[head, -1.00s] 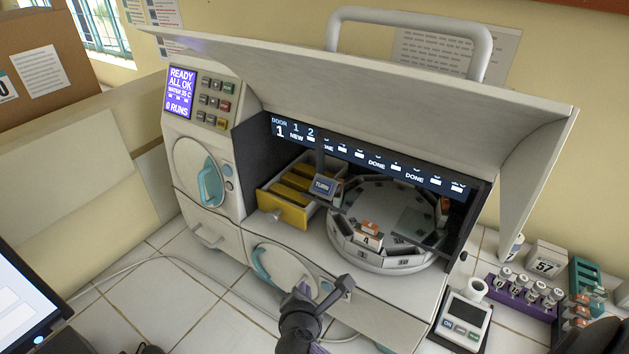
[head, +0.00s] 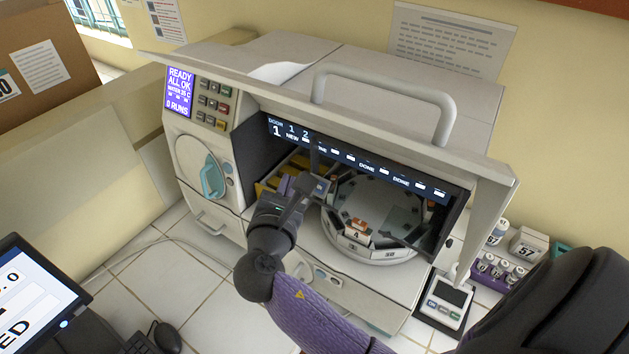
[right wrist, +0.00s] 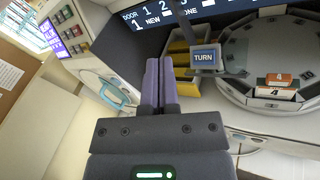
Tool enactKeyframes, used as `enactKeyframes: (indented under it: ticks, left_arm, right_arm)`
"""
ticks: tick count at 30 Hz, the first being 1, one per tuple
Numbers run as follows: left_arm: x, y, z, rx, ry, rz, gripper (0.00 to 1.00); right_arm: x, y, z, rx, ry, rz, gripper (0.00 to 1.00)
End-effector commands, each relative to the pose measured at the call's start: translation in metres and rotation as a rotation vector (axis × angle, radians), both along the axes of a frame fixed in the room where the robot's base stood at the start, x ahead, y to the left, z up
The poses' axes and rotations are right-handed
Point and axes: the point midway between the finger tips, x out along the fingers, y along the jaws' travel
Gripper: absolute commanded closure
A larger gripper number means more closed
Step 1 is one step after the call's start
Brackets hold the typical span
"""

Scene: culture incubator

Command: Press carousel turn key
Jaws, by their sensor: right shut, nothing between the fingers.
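The TURN key (right wrist: 203,57), a small blue-faced block on a grey post, stands at the left of the carousel in the right wrist view. The round grey carousel (head: 389,192) sits inside the open machine and also shows in the right wrist view (right wrist: 240,68). My right gripper (head: 288,184) is inside the front opening, shut and empty. In the right wrist view its purple fingers (right wrist: 158,66) lie together just left of the key, with a visible sideways gap. In the head view my gripper crowds the key, so contact cannot be judged there. My left gripper is not in view.
The machine's raised lid (head: 350,120) overhangs the opening. A yellow drawer (right wrist: 180,47) lies behind my fingers. Orange-and-white blocks (head: 357,229) stand on the carousel. A keypad (head: 213,103) is at upper left. A small scale-like device (head: 446,303) stands at right.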

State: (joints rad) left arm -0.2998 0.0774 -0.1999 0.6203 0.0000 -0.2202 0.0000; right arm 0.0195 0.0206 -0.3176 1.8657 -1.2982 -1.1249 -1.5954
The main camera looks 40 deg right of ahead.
Motion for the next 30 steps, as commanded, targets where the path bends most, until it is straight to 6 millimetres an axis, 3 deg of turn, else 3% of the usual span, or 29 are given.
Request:
enactKeyframes:
  ticks: [7, 19, 30]
  left_arm:
    - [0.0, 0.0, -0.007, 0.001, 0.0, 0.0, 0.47]
    - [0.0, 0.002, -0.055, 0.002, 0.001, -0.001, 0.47]
    - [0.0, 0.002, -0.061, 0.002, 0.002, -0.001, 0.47]
  right_arm:
    - [0.002, -0.004, -0.007, -0.001, 0.0, 0.001, 1.0]
    - [0.017, -0.04, -0.05, 0.0, 0.0, 0.001, 1.0]
    - [0.024, -0.057, -0.063, 0.0, 0.0, 0.001, 1.0]
